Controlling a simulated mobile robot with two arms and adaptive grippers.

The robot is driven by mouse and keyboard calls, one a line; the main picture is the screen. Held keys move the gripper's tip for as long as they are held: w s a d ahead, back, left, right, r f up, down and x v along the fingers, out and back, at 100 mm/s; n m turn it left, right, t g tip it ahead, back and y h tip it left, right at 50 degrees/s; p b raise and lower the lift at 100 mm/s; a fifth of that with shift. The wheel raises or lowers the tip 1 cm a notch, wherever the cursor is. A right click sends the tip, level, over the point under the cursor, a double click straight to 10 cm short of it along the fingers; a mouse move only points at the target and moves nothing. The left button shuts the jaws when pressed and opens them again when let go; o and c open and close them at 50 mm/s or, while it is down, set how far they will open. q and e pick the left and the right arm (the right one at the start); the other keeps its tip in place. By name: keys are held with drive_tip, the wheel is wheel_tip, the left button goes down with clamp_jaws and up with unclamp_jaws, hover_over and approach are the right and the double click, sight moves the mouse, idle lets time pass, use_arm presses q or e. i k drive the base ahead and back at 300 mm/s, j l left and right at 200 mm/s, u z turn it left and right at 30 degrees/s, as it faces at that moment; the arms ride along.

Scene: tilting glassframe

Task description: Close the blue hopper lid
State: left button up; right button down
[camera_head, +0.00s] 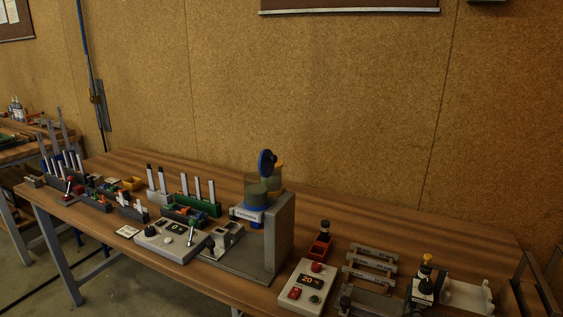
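The blue hopper lid (266,162) is a small round disc near the middle of the table. It stands tilted up on edge, open, above the machine's cylindrical hopper (256,190). The hopper is a dull grey-green cup with a blue band below it. The hinge of the lid is too small to make out. Neither of my grippers is in view.
The hopper is mounted on a grey upright (279,235) on the wooden table (340,215). A control box with a lever (170,240) stands in front left, and one with a red button (306,287) in front right. Racks and coloured bins crowd the left. The table's back strip is clear.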

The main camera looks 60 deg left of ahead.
sight(266, 160)
drive_tip(key=i+u, duration=0.1)
drive_tip(key=u, duration=0.3)
drive_tip(key=i+l+u, duration=0.1)
drive_tip(key=u, duration=0.25)
drive_tip(key=i+l+u, duration=0.1)
drive_tip(key=u, duration=0.3)
